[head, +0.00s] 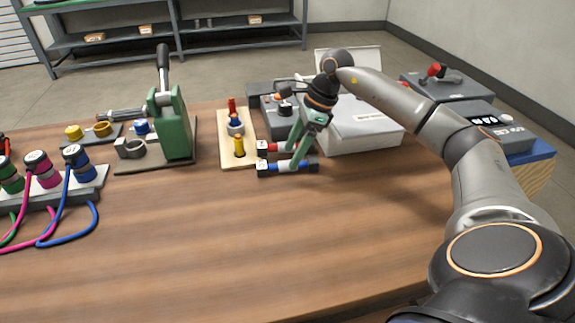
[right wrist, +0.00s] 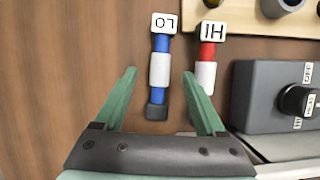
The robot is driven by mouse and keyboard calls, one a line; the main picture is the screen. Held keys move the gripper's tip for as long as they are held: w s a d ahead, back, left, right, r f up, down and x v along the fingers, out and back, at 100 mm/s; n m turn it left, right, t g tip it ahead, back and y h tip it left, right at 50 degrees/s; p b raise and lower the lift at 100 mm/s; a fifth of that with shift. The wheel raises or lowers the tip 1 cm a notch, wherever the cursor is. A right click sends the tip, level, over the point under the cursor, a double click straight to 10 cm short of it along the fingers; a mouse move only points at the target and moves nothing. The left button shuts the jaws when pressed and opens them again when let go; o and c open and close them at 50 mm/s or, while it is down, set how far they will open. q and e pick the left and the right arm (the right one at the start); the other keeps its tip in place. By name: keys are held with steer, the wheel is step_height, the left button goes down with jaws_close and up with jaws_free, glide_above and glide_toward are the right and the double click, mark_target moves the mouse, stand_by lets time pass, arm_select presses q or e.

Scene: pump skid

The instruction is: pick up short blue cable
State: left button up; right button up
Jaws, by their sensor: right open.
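A short blue piece (head: 276,168) with a white middle band, a block marked LO at one end and a dark other end lies on the table. In the right wrist view this blue piece (right wrist: 158,97) lies lengthwise between the fingers of my right gripper (right wrist: 160,76). The right gripper (head: 298,160) is open and reaches down over it; I cannot tell whether a finger touches it. A looped blue cable (head: 93,222) with a blue plug hangs from a grey block at the left. My left gripper is not in view.
A red and white piece (right wrist: 207,52) marked HI lies close beside the blue one, near the right finger. A wooden board with pegs (head: 231,157), a grey dial box (right wrist: 262,98) and a white case (head: 360,135) are close by. The front of the table (head: 200,255) is clear.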

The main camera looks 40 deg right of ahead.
steer(key=shift+x, duration=1.25)
steer(key=shift+f, duration=0.25)
jaws_close()
